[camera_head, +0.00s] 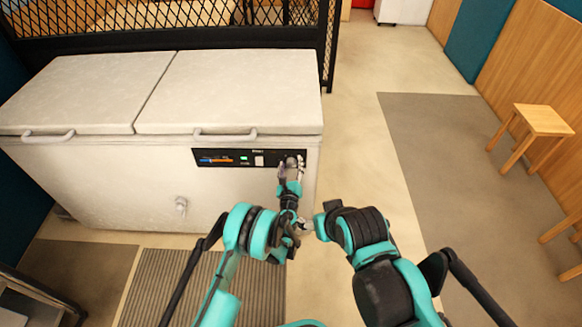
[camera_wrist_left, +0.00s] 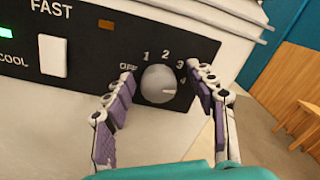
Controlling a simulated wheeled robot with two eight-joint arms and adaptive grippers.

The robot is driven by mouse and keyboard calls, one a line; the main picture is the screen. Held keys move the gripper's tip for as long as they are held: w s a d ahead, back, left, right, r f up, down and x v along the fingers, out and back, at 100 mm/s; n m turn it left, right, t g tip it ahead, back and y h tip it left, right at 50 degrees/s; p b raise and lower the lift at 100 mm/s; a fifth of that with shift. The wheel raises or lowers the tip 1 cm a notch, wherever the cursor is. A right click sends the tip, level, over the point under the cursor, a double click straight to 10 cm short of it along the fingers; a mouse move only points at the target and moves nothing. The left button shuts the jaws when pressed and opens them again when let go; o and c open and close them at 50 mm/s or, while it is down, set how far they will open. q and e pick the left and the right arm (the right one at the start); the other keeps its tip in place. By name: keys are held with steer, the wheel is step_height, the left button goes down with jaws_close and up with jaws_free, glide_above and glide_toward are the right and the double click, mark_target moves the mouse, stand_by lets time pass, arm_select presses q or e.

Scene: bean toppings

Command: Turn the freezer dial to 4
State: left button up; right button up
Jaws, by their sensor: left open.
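The freezer (camera_head: 100,180) is a white chest with a black control panel (camera_head: 220,157) on its front. In the left wrist view, the round grey dial (camera_wrist_left: 157,82) sits on the panel with OFF, 1, 2, 3 and 4 around it. A light mark on the dial points right, close to the 4. My left gripper (camera_head: 291,163) is at the panel's right end; in the left wrist view its open fingers (camera_wrist_left: 158,80) are on either side of the dial. Contact is hard to tell. My right gripper (camera_head: 303,227) is low, near my left forearm, and its fingers are unclear.
A white switch (camera_wrist_left: 53,56) and a green light (camera_wrist_left: 6,33) are left of the dial. The freezer's lid handle (camera_head: 225,135) juts out above the panel. A wooden stool (camera_head: 540,122) stands far right. The floor right of the freezer is clear.

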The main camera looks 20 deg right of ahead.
mark_target(291, 142)
arm_select(q)
step_height(291, 142, up, 9)
steer(key=shift+r, duration=0.1)
stand_by(0.7)
